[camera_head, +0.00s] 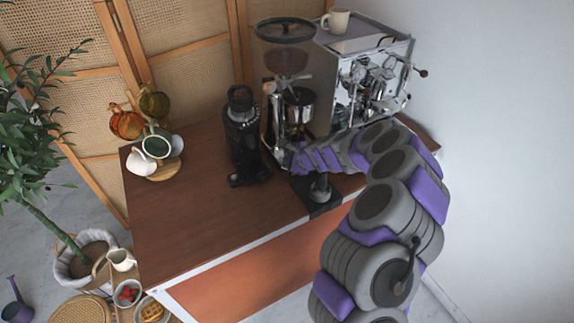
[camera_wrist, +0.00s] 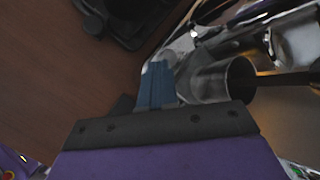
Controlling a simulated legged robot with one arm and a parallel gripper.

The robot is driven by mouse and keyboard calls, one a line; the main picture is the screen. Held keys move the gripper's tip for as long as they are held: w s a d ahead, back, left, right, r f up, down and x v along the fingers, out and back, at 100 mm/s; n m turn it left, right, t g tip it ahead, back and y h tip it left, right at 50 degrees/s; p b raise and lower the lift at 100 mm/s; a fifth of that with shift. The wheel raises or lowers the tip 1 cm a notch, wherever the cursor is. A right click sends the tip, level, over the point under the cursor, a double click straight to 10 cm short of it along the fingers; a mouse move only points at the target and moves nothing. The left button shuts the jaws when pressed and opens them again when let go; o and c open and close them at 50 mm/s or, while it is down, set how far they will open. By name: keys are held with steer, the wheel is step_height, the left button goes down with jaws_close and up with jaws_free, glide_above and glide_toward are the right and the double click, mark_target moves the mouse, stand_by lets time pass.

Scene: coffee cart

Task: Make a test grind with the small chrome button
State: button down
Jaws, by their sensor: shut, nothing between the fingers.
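The chrome grinder (camera_head: 297,108) with a dark, lidded hopper (camera_head: 287,58) stands at the back of the wooden counter, left of the espresso machine. My gripper (camera_head: 284,157) is low at the grinder's front, its tips partly lost against the metal. In the wrist view its blue fingers (camera_wrist: 157,86) are together, with nothing between them. A shiny metal cylinder (camera_wrist: 218,80) is just right of the fingers, with more chrome parts behind it. I cannot make out the small chrome button for certain; the fingers may hide it. I cannot tell whether the fingertips touch anything.
A black grinder (camera_head: 242,130) stands close to the left of my gripper. The espresso machine (camera_head: 345,85) is at the right, with a cup (camera_head: 336,20) on top. A tamper (camera_head: 320,188) stands on a black mat below my arm.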

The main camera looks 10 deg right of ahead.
steer(key=shift+r, duration=0.1)
steer(key=shift+r+p, duration=0.75)
steer(key=shift+p, duration=0.05)
step_height(320, 180, up, 5)
steer(key=p, duration=0.4)
stand_by(0.5)
